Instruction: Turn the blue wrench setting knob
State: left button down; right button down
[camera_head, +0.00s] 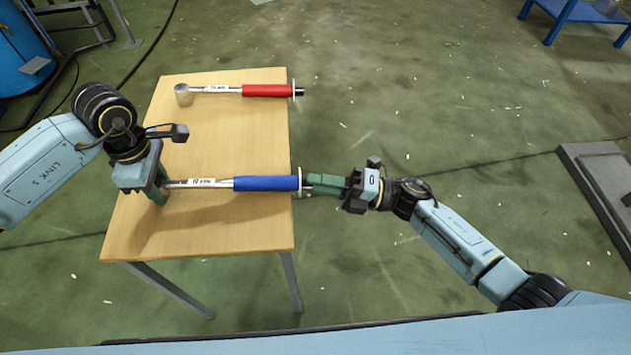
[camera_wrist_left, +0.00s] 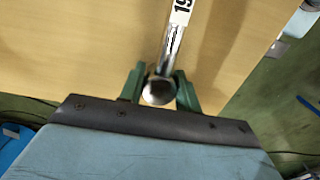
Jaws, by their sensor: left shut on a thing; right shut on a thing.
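The blue wrench (camera_head: 265,183) lies across the wooden table, its blue handle toward the right and its metal shaft toward the left. My left gripper (camera_head: 160,186) is shut on the wrench's head end. In the left wrist view the round metal head (camera_wrist_left: 159,91) sits between the green fingers. My right gripper (camera_head: 312,185) comes from the right and is shut on the setting knob at the handle's end, just past a pale ring (camera_head: 299,182). The knob itself is mostly hidden by the green fingers.
A red-handled wrench (camera_head: 265,90) lies near the table's far edge, parallel to the blue one. The wooden table (camera_head: 200,235) has free room in front of and behind the blue wrench. Blue equipment (camera_head: 20,55) stands at the far left.

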jog(key=c, duration=1.2)
grip_release()
jog(key=shift+c, duration=0.2)
jog(key=v, duration=1.2)
pick_arm(q)
jog(key=c, duration=0.9)
grip_release()
notch_tip(320, 180, up, 12)
jog(key=shift+r, duration=0.1)
